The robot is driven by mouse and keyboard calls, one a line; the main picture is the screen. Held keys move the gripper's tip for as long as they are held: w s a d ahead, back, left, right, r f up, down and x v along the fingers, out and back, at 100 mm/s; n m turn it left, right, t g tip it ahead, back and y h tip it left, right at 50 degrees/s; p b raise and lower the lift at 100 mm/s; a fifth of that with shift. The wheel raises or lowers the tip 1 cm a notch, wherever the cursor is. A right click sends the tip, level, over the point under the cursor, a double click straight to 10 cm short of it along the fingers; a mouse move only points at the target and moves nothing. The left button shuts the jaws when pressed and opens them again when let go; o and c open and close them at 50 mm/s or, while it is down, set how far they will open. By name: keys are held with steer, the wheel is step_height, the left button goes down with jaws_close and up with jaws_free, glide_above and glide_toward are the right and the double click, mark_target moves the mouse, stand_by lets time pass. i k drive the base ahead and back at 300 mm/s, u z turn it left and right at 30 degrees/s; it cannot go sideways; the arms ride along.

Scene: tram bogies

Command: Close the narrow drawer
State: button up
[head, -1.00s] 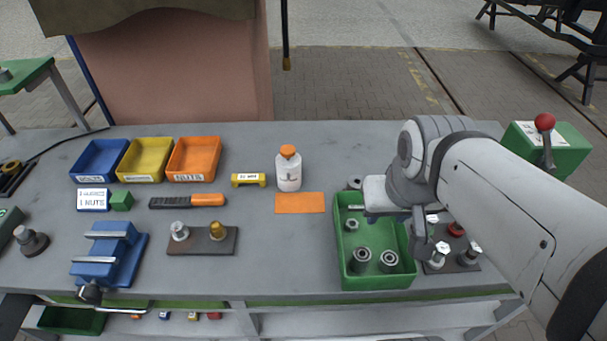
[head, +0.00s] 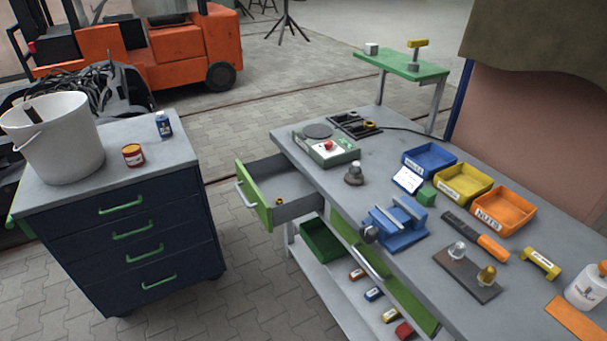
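A drawer with a green front (head: 254,198) and grey inner walls stands pulled out from the left end of the grey workbench (head: 330,205). A second green drawer front (head: 385,280) sits under the bench's long edge and looks closed. My gripper and arm are outside the head view.
A dark blue cabinet (head: 130,235) with green handles stands left of the open drawer, with floor (head: 235,245) between. On it are a white bucket (head: 60,140), a red can and a blue bottle. A vise (head: 395,225) and bins stand on the bench.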

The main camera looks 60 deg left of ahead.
mark_target(263, 181)
steer(key=u, duration=0.5)
steer(key=k, duration=0.15)
steer(key=u, duration=3.4)
steer(key=k, duration=1.1)
steer(key=z, duration=1.15)
steer(key=i, duration=1)
steer(key=u, duration=0.1)
